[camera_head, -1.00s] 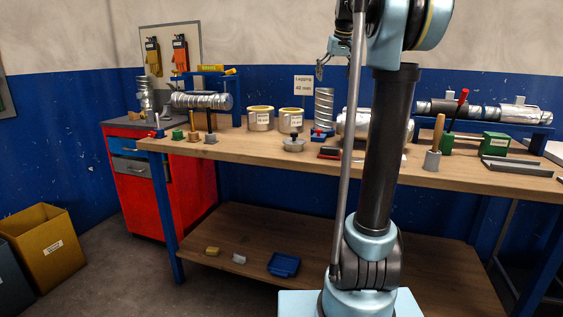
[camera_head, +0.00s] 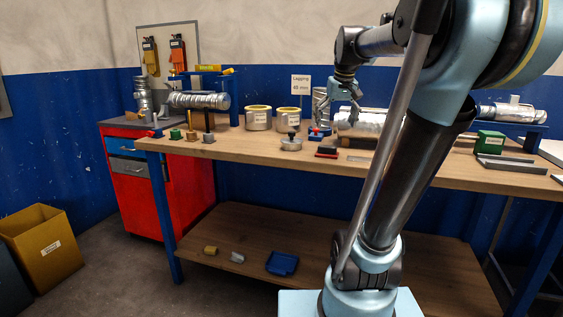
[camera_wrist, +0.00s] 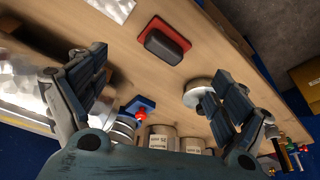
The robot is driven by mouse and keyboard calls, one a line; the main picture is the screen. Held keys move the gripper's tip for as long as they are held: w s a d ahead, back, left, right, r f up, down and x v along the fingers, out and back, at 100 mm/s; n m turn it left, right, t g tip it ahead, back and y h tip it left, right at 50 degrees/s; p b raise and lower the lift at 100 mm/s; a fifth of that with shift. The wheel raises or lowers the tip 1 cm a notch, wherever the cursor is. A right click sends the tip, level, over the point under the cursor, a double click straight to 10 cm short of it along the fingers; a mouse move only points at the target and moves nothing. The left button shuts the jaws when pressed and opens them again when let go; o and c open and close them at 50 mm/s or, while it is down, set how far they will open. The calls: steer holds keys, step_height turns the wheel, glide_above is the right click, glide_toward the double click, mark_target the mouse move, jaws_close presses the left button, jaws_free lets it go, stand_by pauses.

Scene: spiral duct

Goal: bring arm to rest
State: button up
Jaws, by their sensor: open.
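My gripper (camera_head: 340,92) hangs above the workbench (camera_head: 240,150) in the head view, in front of the upright spiral duct (camera_head: 320,104). In the wrist view my gripper (camera_wrist: 160,100) has its two fingers spread wide apart, with nothing between them but the bench seen below. My arm is bent, with its upper link leaning over the right part of the bench. It hides part of the bench top there.
A black block on a red base (camera_head: 326,152), a round metal pot with a knob (camera_head: 291,143) and two labelled cans (camera_head: 258,118) stand on the bench. A silver duct (camera_head: 360,122) lies behind. A yellow bin (camera_head: 42,243) is on the floor.

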steer(key=s+f+m+g, duration=0.1)
steer(key=s+f, duration=2.2)
steer(key=f, duration=0.5)
steer(key=shift+s+d+h, duration=0.25)
steer(key=shift+s+h, duration=0.05)
steer(key=shift+s, duration=0.05)
steer(key=shift+w+f+g, duration=0.25)
steer(key=shift+w+g, duration=0.05)
steer(key=shift+w, duration=0.15)
